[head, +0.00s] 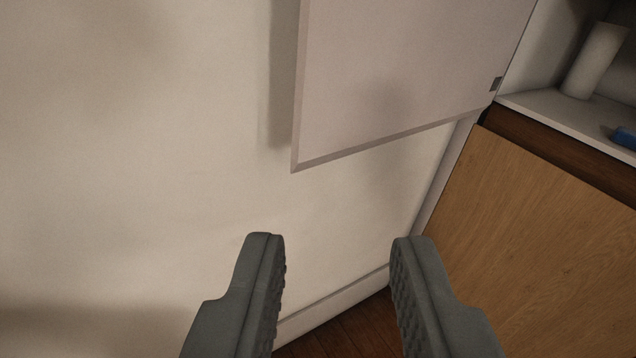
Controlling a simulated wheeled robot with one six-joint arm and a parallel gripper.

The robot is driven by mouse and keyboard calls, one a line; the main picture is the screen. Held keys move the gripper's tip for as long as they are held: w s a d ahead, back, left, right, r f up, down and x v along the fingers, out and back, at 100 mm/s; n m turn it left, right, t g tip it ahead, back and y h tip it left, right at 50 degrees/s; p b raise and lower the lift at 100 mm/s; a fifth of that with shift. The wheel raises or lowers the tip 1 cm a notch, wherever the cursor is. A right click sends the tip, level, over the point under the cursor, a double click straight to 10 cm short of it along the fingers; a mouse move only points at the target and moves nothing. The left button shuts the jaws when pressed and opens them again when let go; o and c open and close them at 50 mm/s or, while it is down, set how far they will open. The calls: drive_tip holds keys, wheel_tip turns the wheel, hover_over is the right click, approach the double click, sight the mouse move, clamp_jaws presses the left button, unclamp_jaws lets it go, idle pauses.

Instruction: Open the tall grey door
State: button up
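The tall grey door (400,75) shows at the top as a pale grey panel. It stands swung open beside the pale wall, with a small hinge (495,84) at its right edge by the cabinet. Its lower left corner and bottom edge are in view; its upper part and any handle are out of view. My gripper (338,245) is open and empty, its two dark fingers wide apart below the door's bottom edge in the picture. I see no contact between the fingers and the door.
The open cabinet has a white shelf (545,110) with a white cylinder (597,60) and a blue object (624,137). A wooden panel (540,240) is below it at right. The pale wall (130,150) fills the left. Dark wooden floor (340,330) shows between the fingers.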

drive_tip(key=w+a+f+n+g+h, duration=0.1)
drive_tip(key=w+f+n+g+h, duration=0.25)
drive_tip(key=w+f+n, duration=0.45)
drive_tip(key=w+a+f+n+g+h, duration=0.25)
drive_tip(key=w+f+n+g, duration=0.3)
drive_tip(key=f, duration=0.45)
drive_tip(key=w+a+f+n+t+h, duration=0.1)
drive_tip(key=w+a+n+t+h, duration=0.3)
drive_tip(key=w+a+n+h, duration=0.55)
drive_tip(key=shift+n+y, duration=0.75)
drive_tip(key=shift+n, duration=0.05)
drive_tip(key=x, duration=1.1)
drive_tip(key=w+a+x, duration=0.1)
drive_tip(key=x, duration=0.5)
drive_tip(key=shift+w, duration=0.1)
drive_tip(key=shift+c, duration=0.4)
clamp_jaws()
